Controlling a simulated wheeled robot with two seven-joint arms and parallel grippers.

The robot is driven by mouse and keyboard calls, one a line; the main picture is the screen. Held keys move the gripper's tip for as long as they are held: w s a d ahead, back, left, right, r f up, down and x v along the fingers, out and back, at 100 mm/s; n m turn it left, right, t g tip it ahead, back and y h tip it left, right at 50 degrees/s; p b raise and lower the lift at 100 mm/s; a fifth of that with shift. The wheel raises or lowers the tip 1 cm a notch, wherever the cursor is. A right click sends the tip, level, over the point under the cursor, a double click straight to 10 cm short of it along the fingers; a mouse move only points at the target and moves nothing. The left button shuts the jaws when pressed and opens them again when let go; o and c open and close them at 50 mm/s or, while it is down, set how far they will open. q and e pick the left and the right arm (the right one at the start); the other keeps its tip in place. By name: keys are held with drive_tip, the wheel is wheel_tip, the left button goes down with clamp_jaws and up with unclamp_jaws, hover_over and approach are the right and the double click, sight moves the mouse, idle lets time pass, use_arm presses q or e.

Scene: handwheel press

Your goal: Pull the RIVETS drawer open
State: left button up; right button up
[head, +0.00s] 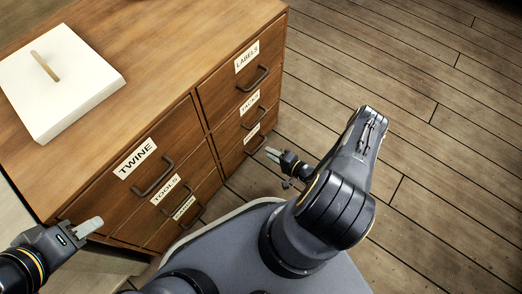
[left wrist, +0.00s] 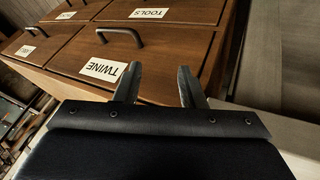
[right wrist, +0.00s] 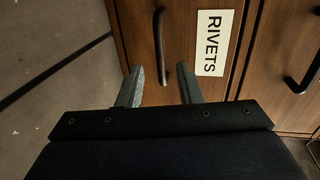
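The RIVETS drawer (right wrist: 180,25) shows in the right wrist view, with a white label (right wrist: 214,43) and a dark bar handle (right wrist: 159,45). Its front looks flush with the cabinet. My right gripper (right wrist: 160,84) is open, and the handle appears between the lines of its two fingers; contact is not visible. In the head view my right gripper (head: 273,154) is low beside the cabinet's right-hand column, near the lowest label (head: 252,133), which is too small to read. My left gripper (head: 88,226) is open and empty by the TWINE drawer; its fingers show apart in the left wrist view (left wrist: 157,82).
The wooden cabinet (head: 185,40) carries a white block with a handle (head: 62,85) on top. Other drawers include TWINE (head: 135,159), TOOLS (head: 165,189) and LABELS (head: 247,57). All look closed. Open plank floor (head: 440,130) lies to the right.

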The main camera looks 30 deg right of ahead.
drive_tip(key=b+x, duration=0.1)
drive_tip(key=x, duration=0.3)
drive_tip(key=shift+f, duration=0.1)
drive_tip(key=shift+w+a+b, duration=0.25)
drive_tip(key=shift+w+b, duration=0.05)
drive_tip(key=shift+w, duration=0.3)
clamp_jaws()
